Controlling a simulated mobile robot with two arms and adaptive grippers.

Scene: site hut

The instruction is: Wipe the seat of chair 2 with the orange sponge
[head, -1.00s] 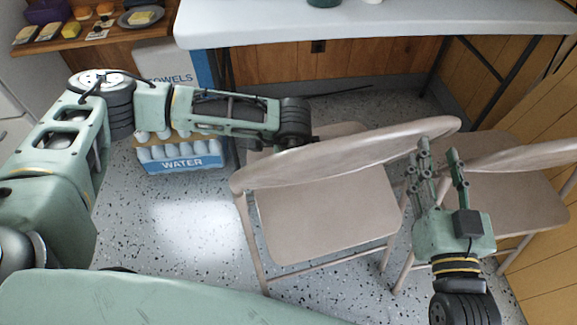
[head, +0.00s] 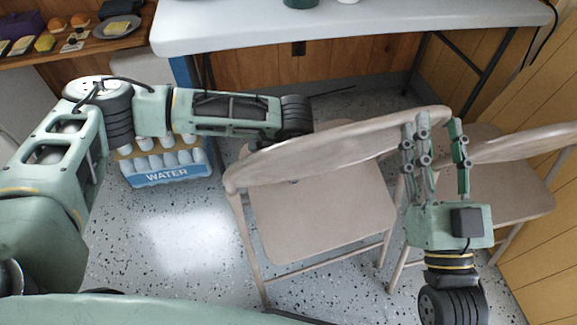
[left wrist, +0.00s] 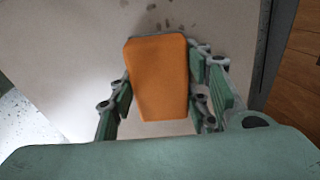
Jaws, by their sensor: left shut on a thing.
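Two beige folding chairs show in the head view; I see no number on either. My left arm reaches over the backrest of the left chair (head: 320,212), and my left gripper is hidden behind that backrest. In the left wrist view my left gripper (left wrist: 163,98) is shut on the orange sponge (left wrist: 158,75). The sponge is over a pale seat (left wrist: 75,50) with dark specks (left wrist: 168,12) near the picture's top; I cannot tell whether it touches. My right gripper (head: 437,140) is open and empty, fingers up, in front of the right chair (head: 497,190).
A white table (head: 350,27) stands behind the chairs. A water bottle pack (head: 165,168) sits on the floor at left. A wooden shelf (head: 95,47) holds a plate (head: 118,27) and other sponges or food.

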